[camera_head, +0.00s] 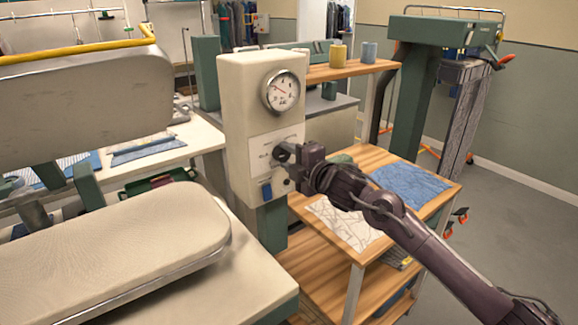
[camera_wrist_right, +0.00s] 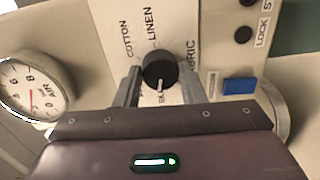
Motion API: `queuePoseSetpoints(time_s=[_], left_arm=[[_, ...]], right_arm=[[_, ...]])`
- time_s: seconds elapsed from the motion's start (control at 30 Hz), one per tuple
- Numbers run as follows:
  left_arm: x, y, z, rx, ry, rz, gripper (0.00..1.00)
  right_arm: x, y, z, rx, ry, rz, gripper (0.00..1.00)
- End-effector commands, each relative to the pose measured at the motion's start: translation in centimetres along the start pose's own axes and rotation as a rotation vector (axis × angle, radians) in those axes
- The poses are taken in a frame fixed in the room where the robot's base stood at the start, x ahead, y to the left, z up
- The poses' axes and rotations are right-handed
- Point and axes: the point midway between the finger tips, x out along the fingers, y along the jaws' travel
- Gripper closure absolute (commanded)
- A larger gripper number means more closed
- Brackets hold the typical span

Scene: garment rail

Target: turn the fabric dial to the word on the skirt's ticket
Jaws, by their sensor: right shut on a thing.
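The fabric dial (camera_wrist_right: 158,66) is a round black knob on a pale panel in the right wrist view. Its white mark faces down in that picture, towards my gripper's palm. The printed words "COTTON" and "LINEN" show above the dial, and "FABRIC" is partly hidden to its right. Other words around the dial are hidden or cannot be read. My right gripper (camera_head: 287,155) is at the control box (camera_head: 236,120) in the head view, with its fingers on both sides of the dial, shut on it. I cannot make out the skirt's ticket. My left gripper is out of view.
A pressure gauge (camera_head: 283,91) sits above the dial. A blue switch (camera_wrist_right: 239,86) and black buttons lie beside it. A padded pressing board (camera_head: 130,245) stands at left. A wooden shelf unit (camera_head: 375,160) behind my right arm bears blue cloth (camera_head: 410,187) and pale cloth (camera_head: 345,225).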

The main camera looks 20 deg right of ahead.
Motion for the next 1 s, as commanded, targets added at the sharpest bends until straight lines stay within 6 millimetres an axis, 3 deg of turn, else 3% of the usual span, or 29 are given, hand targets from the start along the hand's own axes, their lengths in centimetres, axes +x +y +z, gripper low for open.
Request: queuePoseSetpoints(time_s=[0.3, 0.83, 0.87, 1.0], left_arm=[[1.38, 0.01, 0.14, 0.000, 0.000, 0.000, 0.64], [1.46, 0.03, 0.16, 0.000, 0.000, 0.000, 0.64], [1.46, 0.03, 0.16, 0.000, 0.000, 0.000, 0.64], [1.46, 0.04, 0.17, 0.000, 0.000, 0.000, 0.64]], right_arm=[[0.01, -0.29, -0.09, -0.114, -0.006, -0.001, 0.86], [0.01, -0.21, -0.12, -0.133, -0.007, -0.002, 0.86], [0.01, -0.21, -0.12, -0.132, -0.007, -0.002, 0.60], [0.01, -0.16, -0.09, -0.132, -0.007, -0.001, 0.42]])
